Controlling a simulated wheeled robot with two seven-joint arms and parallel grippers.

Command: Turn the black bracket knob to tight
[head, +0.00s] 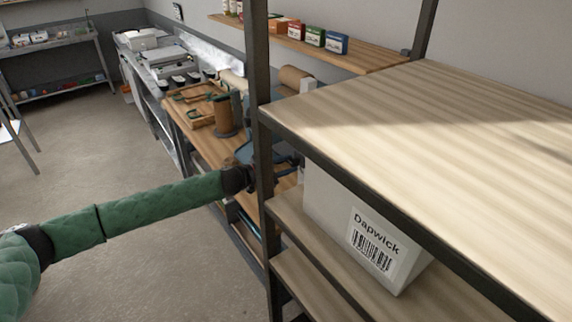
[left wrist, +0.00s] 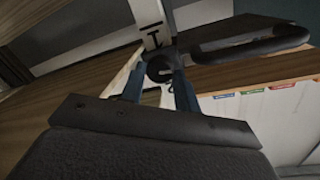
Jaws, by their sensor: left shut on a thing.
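The black bracket knob (left wrist: 160,68) shows in the left wrist view as a small round dark part below a white strip with black marks (left wrist: 152,24). My left gripper (left wrist: 159,78) has its two blue fingers on either side of the knob and is shut on it. In the head view my green-sleeved left arm reaches to the dark shelf post, and the gripper there is mostly hidden by the post. The knob cannot be made out in the head view. Whether it is tight or loose I cannot tell. My right gripper is in neither view.
The dark post (head: 260,100) stands right by my left wrist. A wooden shelf unit (head: 450,110) with a white Dapwick box (head: 350,225) fills the right side. A wooden bench (head: 190,130) with a brown roll (head: 226,115) lies beyond.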

